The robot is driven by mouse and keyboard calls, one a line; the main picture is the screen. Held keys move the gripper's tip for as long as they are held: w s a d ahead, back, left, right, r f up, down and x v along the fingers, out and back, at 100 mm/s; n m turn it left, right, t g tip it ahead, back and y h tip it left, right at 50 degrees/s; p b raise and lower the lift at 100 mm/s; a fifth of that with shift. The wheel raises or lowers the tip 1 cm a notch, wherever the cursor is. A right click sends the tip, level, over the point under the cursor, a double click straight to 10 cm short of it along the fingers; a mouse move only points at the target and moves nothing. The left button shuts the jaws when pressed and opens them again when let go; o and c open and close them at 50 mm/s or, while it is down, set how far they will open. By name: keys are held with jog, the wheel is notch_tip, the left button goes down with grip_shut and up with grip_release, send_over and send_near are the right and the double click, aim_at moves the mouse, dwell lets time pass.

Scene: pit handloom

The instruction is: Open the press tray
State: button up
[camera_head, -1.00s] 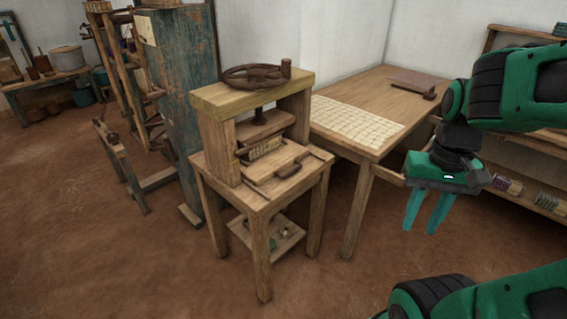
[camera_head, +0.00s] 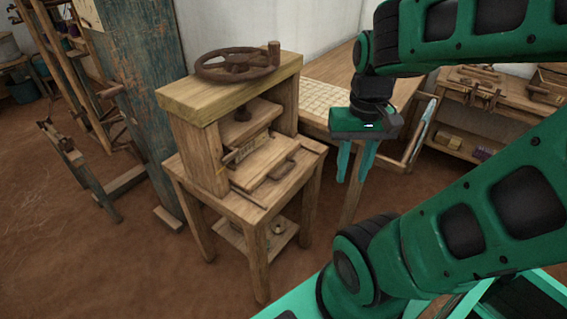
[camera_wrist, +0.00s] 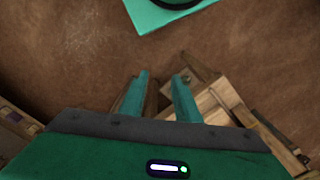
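The wooden press (camera_head: 235,110) stands on a small table, with a dark handwheel (camera_head: 238,64) on top. Its press tray (camera_head: 258,183) is a flat wooden board at the front, below the plate, with a dark curved handle (camera_head: 284,171) on it. How far the tray sits out is hard to tell. My gripper (camera_head: 354,180) points down to the right of the handle, clearly apart from it. Its two teal fingers are open with nothing between them; they also show in the wrist view (camera_wrist: 160,80), with woodwork beside and below them.
A wooden table (camera_head: 328,72) with a pale gridded sheet (camera_head: 340,88) stands behind the press. A blue weathered post (camera_head: 125,80) is close on its left. A low shelf (camera_head: 480,105) stands at right. Bare earth floor (camera_head: 120,260) lies in front at left.

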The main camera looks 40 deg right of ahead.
jog(key=shift+s, duration=0.1)
jog(key=m+t, duration=0.2)
jog(key=m, duration=0.6)
send_over(287, 169)
jog(key=s, duration=0.2)
notch_tip(287, 169, down, 10)
jog(key=shift+n+y, duration=0.3)
jog(key=f, duration=0.3)
jog(key=w+f, duration=0.1)
jog(key=f, duration=0.6)
jog(key=shift+w+d, duration=0.1)
jog(key=shift+w, duration=0.25)
grip_shut()
